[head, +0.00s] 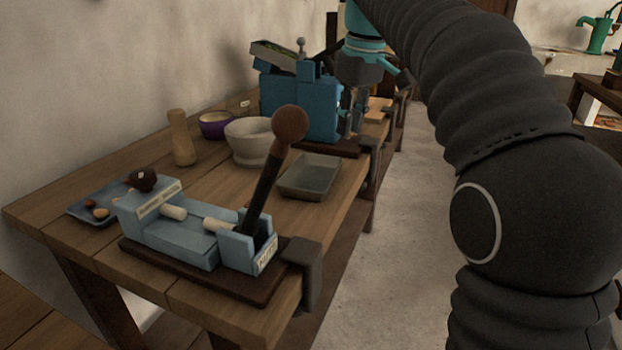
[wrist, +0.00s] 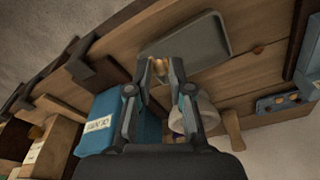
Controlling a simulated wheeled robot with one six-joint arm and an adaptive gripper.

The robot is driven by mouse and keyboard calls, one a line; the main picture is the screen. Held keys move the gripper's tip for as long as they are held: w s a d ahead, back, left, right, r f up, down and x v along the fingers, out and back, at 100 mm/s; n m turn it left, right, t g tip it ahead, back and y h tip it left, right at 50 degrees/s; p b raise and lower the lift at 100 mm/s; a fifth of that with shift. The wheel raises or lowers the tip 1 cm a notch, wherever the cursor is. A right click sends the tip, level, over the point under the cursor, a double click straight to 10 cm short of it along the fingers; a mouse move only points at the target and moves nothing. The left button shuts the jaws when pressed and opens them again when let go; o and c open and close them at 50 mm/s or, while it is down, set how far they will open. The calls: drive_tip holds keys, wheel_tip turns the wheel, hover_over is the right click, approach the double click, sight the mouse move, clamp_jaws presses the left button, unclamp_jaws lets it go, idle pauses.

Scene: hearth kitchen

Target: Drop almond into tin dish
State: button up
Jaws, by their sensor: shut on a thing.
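The tin dish (head: 309,177) is a shallow grey rectangular tray lying empty on the wooden table, right of the stone mortar. It also shows in the wrist view (wrist: 203,40), just beyond my fingertips. In the wrist view my gripper (wrist: 160,68) is shut on a small tan piece, the almond (wrist: 160,65), held between the fingertips. The almond cannot be made out in the head view.
The blue machine (head: 292,105) stands close beside my gripper. The white mortar (head: 250,142), wooden pestle (head: 181,140) and purple bowl (head: 215,125) are nearby. A lever cracker (head: 180,235) is clamped at the near end, beside a blue tray (head: 78,213) with nuts.

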hover_over(322, 180)
drive_tip(key=f, duration=0.2)
drive_tip(key=shift+n, duration=0.3)
wheel_tip(322, 180, down, 6)
drive_tip(key=b, duration=0.3)
drive_tip(key=shift+r+b, duration=0.25)
drive_tip(key=shift+b, duration=0.05)
drive_tip(key=o, duration=0.8)
drive_tip(key=shift+o, duration=0.2)
drive_tip(key=shift+r, duration=0.1)
